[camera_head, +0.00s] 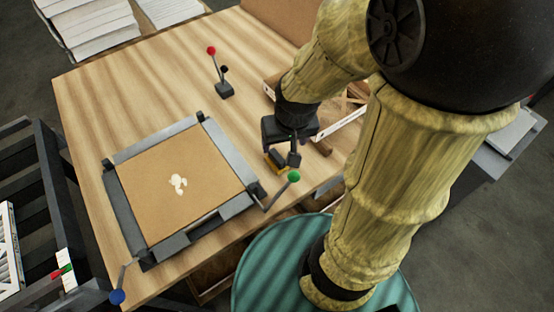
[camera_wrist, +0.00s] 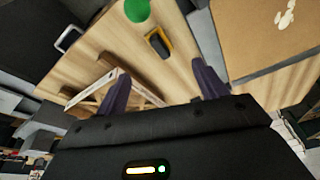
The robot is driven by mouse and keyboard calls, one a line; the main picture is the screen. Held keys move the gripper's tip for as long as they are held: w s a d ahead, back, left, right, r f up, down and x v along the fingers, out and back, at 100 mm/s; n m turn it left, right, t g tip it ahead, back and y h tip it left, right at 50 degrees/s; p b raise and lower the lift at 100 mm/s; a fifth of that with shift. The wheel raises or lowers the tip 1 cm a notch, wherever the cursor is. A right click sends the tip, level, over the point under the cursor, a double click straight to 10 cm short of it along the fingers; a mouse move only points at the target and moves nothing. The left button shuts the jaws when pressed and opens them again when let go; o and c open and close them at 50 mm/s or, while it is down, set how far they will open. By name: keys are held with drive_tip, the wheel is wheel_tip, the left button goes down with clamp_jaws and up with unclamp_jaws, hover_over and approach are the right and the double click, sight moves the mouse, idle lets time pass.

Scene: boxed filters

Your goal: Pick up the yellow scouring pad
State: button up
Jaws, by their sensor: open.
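The yellow scouring pad (camera_wrist: 158,43) lies on the wooden table, with a dark top and a yellow edge showing. In the head view the pad (camera_head: 274,162) is just below and beside my gripper (camera_head: 287,148), partly hidden by it. In the wrist view my gripper (camera_wrist: 163,84) is open, with two dark purple fingers spread apart and nothing between them. The pad is beyond the fingertips, roughly in line with the gap between them. I cannot tell the exact height of the fingers above the table.
A white-edged frame (camera_wrist: 108,88) lies close to one finger. A green ball-ended lever (camera_head: 294,176) stands near the pad, on the corner of a grey fixture (camera_head: 128,212) holding a brown panel. A red-and-black lever switch (camera_head: 224,90) stands farther back. Bare table (camera_head: 85,95) lies at left.

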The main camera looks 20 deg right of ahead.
sight(279, 155)
drive_tip(key=w+r+m+t+p, duration=0.1)
drive_tip(key=w+m+t+p, duration=0.2)
drive_tip(key=w+m, duration=1.05)
drive_tip(key=s+f+m+g+p, duration=0.1)
drive_tip(key=s+m+g, duration=0.2)
drive_tip(key=m, duration=0.6)
drive_tip(key=s+d+f+m+g+p, duration=0.1)
drive_tip(key=s+m+g+p, duration=0.1)
drive_tip(key=m, duration=0.7)
drive_tip(key=shift+s+g, duration=0.4)
drive_tip(key=shift+s, duration=0.15)
wheel_tip(279, 155, down, 12)
drive_tip(key=b, duration=0.3)
drive_tip(key=shift+f, duration=0.1)
drive_tip(key=shift+f, duration=0.1)
